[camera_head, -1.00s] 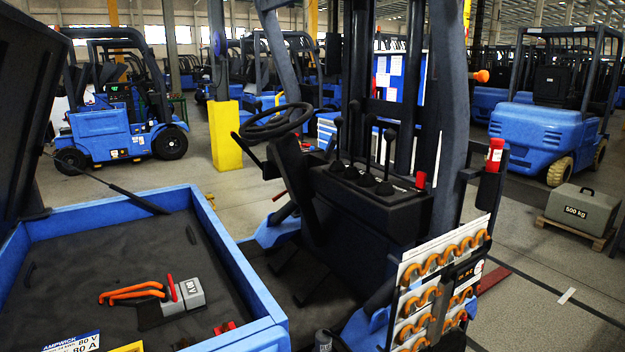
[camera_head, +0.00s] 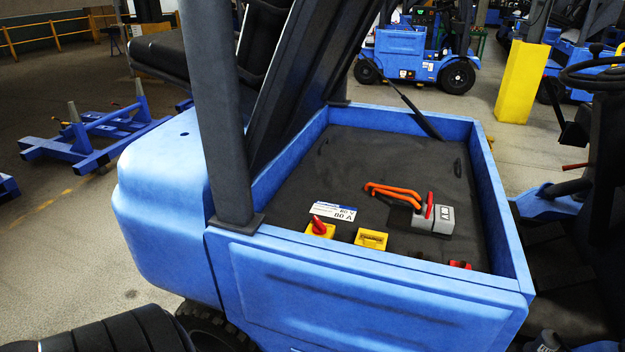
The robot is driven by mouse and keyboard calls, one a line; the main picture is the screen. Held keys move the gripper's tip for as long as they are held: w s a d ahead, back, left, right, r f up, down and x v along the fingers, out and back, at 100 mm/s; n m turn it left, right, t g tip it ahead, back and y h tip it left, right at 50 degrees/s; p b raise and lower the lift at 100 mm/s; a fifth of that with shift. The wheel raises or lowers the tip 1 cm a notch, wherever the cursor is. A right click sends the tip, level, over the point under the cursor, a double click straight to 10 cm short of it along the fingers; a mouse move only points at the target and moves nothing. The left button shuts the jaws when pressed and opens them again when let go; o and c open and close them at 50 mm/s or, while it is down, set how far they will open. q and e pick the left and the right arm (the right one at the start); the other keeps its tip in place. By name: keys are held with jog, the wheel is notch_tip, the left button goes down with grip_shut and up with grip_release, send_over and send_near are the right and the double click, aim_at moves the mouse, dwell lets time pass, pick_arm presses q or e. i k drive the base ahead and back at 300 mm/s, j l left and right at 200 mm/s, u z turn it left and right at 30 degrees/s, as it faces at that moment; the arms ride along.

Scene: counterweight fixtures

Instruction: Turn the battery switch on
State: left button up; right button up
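A red rotary switch (camera_head: 318,225) on a yellow square base sits at the near edge of the open battery compartment (camera_head: 375,278) of a blue forklift. It looks like the battery switch. Its red handle points up and slightly left; I cannot read any marking that tells on from off. A white label (camera_head: 334,210) with blue print and "80 A" lies just behind it. A yellow square fitting (camera_head: 371,239) with a dark slot is to its right. A grey connector (camera_head: 433,215) with a red handle and orange cables lies farther right. Neither of my grippers is in view.
A dark post (camera_head: 215,110) and the raised dark cover (camera_head: 297,80) stand left of and behind the switch. A small red part (camera_head: 460,265) sits at the compartment's right front. Black ribbed shapes (camera_head: 120,332) fill the lower left. Open floor (camera_head: 60,250) lies at the left.

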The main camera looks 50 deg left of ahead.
aim_at(319, 228)
jog(key=u, duration=1.45)
jog(key=i, duration=0.05)
